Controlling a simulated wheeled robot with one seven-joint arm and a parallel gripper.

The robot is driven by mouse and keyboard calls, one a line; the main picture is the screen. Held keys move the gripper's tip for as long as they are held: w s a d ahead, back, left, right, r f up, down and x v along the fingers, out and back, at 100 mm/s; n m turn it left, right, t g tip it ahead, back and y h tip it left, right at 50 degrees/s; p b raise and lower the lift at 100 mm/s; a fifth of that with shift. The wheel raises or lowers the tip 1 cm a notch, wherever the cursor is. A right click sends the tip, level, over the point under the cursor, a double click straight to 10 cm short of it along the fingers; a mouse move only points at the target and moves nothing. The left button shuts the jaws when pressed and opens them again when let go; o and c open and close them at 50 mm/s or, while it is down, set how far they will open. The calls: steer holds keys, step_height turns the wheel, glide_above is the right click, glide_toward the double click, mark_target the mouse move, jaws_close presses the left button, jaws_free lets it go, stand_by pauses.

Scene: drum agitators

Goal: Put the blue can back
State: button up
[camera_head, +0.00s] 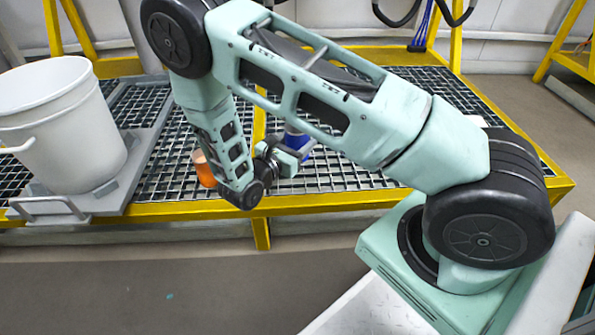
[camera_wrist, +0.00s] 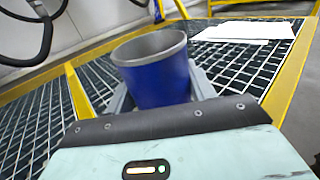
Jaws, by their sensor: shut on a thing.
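The blue can (camera_wrist: 160,82) is an open-topped cylinder with a grey rim. In the wrist view it stands between my gripper's (camera_wrist: 158,98) two grey fingers, which are shut on it. In the head view the blue can (camera_head: 299,140) shows only in part behind my arm, at the gripper (camera_head: 291,156) over the grating. Whether its base touches the grating cannot be told. A white sheet (camera_wrist: 243,31) lies on the grating beyond the can, to the right in the wrist view.
A yellow-framed grating table (camera_head: 345,203) spreads under my arm. An orange can (camera_head: 204,168) stands on it left of my wrist. A large white bucket (camera_head: 62,125) sits on a grey platform (camera_head: 128,185) at the left. The grating right of the blue can is mostly clear.

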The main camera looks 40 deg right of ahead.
step_height(320, 180, down, 7)
steer(key=b, duration=0.4)
steer(key=shift+f, duration=0.15)
steer(key=o, duration=1.1)
